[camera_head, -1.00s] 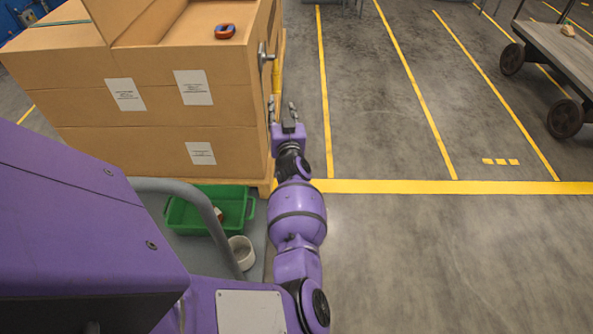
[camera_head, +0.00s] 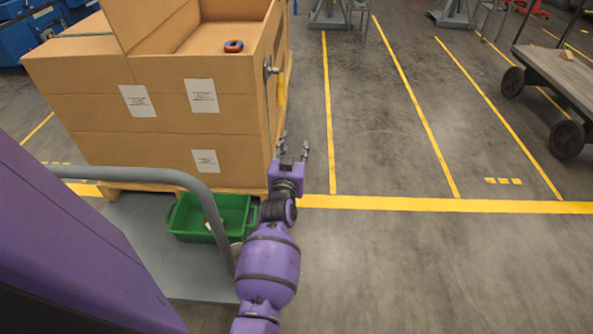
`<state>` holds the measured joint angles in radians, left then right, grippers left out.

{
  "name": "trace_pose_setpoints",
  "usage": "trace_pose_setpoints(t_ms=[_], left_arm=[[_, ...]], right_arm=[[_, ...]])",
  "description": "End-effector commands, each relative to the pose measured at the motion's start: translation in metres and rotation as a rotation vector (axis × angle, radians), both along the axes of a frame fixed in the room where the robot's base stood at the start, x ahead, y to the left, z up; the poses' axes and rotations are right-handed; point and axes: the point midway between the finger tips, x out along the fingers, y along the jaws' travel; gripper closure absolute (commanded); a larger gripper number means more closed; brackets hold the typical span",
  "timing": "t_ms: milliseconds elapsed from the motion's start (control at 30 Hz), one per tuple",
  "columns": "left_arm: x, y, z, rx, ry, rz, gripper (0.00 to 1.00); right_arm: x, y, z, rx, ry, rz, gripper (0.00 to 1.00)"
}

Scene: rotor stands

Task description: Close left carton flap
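A large brown carton (camera_head: 110,110) stands open at the upper left. An upright cardboard flap (camera_head: 150,18) rises from its top left of the opening, cut off by the picture's top edge. A red-orange ring (camera_head: 233,46) lies inside at the front of the opening.
A wooden pallet (camera_head: 190,188) is beneath. A green bin (camera_head: 190,222) stands in front, behind a grey rail (camera_head: 150,174). Floor right is clear up to a cart (camera_head: 565,65).

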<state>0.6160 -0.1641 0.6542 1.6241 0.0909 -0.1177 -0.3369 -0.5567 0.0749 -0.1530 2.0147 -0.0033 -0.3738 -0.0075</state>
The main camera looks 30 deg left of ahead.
Motion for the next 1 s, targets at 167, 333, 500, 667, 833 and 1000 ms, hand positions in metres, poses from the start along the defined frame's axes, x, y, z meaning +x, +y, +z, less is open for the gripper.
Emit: trace_pose_setpoints(t_ms=[167, 333, 500, 667, 833, 1000], left_arm=[[-0.019, -0.014, -0.022, 0.006, 0.047, -0.053, 0.64], [-0.030, -0.022, -0.033, 0.006, 0.072, -0.078, 0.64], [-0.033, -0.025, -0.036, 0.006, 0.081, -0.088, 0.64], [-0.033, -0.025, -0.035, 0.005, 0.080, -0.088, 0.64], [-0.037, -0.025, -0.040, 0.008, 0.091, -0.092, 0.64], [-0.085, -0.035, -0.083, 0.031, 0.193, -0.140, 0.64]], right_arm=[[-0.005, 0.000, -0.008, 0.000, 0.011, 0.000, 0.65], [-0.007, 0.000, -0.011, 0.000, 0.014, 0.000, 0.65], [-0.007, 0.000, -0.011, 0.000, 0.015, 0.000, 0.65], [-0.007, 0.000, -0.011, 0.000, 0.015, 0.000, 0.65], [-0.005, 0.000, -0.011, 0.000, 0.013, 0.000, 0.65], [0.009, 0.005, -0.013, 0.006, -0.007, 0.004, 0.65]])
